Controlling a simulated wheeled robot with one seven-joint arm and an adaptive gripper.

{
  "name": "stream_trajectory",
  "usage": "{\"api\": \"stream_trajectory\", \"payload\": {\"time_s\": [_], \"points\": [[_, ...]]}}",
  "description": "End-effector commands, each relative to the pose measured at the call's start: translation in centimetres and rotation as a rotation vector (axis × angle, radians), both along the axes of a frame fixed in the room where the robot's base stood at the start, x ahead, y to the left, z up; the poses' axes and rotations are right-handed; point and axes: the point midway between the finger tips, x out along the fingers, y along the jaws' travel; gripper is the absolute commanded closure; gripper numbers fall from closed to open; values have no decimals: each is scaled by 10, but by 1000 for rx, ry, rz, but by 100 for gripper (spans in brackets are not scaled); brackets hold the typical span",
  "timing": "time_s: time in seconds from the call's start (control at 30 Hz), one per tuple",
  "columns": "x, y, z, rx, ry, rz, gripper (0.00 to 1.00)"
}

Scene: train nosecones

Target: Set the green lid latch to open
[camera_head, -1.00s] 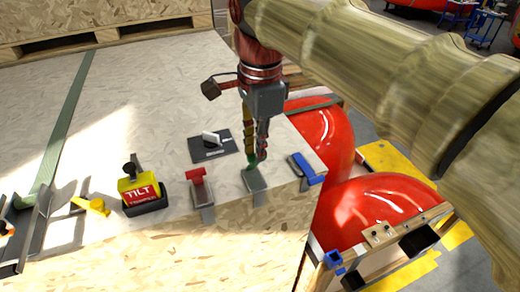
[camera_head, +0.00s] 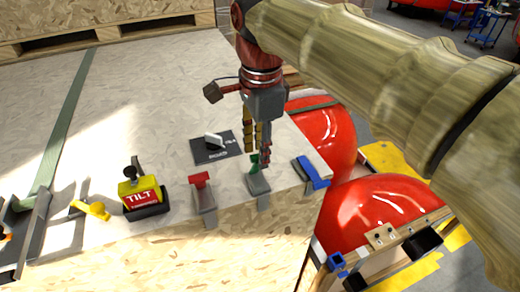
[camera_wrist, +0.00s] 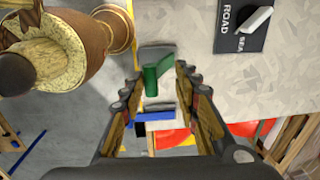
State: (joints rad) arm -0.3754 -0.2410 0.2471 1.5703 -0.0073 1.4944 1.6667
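The green lid latch (camera_head: 254,164) stands on a small grey base (camera_head: 259,184) near the front edge of the wooden box top, between a red latch and a blue latch. Its green handle looks raised from the base; its exact angle is hard to tell. My gripper (camera_head: 256,155) points down right at the latch, partly in front of it. In the wrist view the green handle (camera_wrist: 151,80) lies between the two spread fingers of my gripper (camera_wrist: 159,76), with a gap on each side. Contact with a finger cannot be made out.
The red latch (camera_head: 201,182) is to the left and the blue latch (camera_head: 310,170) to the right, both close. A black plate with a white switch (camera_head: 213,140) lies behind. A yellow TILT block (camera_head: 140,193) and a yellow handle (camera_head: 92,208) stand farther left.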

Motion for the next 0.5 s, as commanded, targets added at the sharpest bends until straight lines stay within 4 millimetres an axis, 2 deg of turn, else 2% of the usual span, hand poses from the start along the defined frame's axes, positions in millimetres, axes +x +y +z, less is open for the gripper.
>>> {"api": "stream_trajectory", "payload": {"time_s": [0.5], "points": [[-1, 0, 2, 0, 0, 0, 68]]}}
